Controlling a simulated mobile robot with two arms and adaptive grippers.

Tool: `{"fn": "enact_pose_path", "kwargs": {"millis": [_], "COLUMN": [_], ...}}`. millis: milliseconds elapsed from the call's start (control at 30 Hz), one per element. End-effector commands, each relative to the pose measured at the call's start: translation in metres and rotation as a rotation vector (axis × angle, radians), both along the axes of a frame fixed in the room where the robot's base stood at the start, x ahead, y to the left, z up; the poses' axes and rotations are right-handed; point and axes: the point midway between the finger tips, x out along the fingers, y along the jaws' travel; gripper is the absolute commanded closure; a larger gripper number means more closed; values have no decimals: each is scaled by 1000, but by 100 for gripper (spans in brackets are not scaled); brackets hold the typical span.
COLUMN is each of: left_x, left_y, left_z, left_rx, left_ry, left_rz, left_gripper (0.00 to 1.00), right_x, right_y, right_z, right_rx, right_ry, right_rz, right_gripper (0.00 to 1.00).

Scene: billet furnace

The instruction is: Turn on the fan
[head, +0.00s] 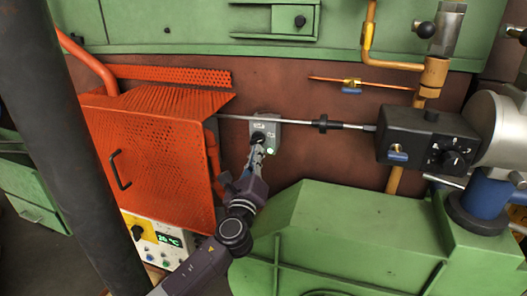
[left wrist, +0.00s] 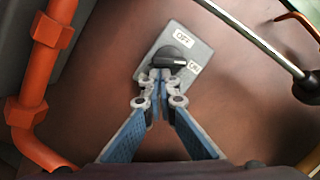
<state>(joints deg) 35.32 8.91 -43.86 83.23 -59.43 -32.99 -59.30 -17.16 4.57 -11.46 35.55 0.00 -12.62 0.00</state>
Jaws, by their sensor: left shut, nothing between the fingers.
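A small grey switch box (head: 266,128) is mounted on the brown wall, and it fills the upper middle of the left wrist view (left wrist: 200,50). The knob's pale-marked end points to the right, towards the ON label. A pale green light (head: 270,151) shows at the box's lower right. My left gripper (head: 256,148) is shut and empty, its tips together at the knob's lower edge (left wrist: 160,76); I cannot tell whether they touch. My right gripper is not in view.
An orange perforated guard (head: 160,160) with a black handle stands left of the box. A thin metal rod (head: 345,125) runs to a black control box (head: 425,135) on the right. A green machine housing (head: 340,230) lies below right. An orange pipe (left wrist: 45,60) is on the left.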

Motion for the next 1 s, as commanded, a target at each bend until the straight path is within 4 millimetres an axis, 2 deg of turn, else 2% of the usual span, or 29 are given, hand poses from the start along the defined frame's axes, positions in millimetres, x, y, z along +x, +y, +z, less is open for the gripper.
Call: {"fn": "enact_pose_path", "kwargs": {"millis": [400, 1000], "left_x": [2, 2], "left_y": [5, 5], "left_z": [-1, -2], "left_rx": [157, 172], "left_ry": [-50, -55], "left_rz": [0, 0], "left_gripper": [100, 100], "right_x": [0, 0], "right_y": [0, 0], "right_z": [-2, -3], "right_rx": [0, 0], "right_ry": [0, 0], "right_rz": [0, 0], "right_gripper": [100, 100]}}
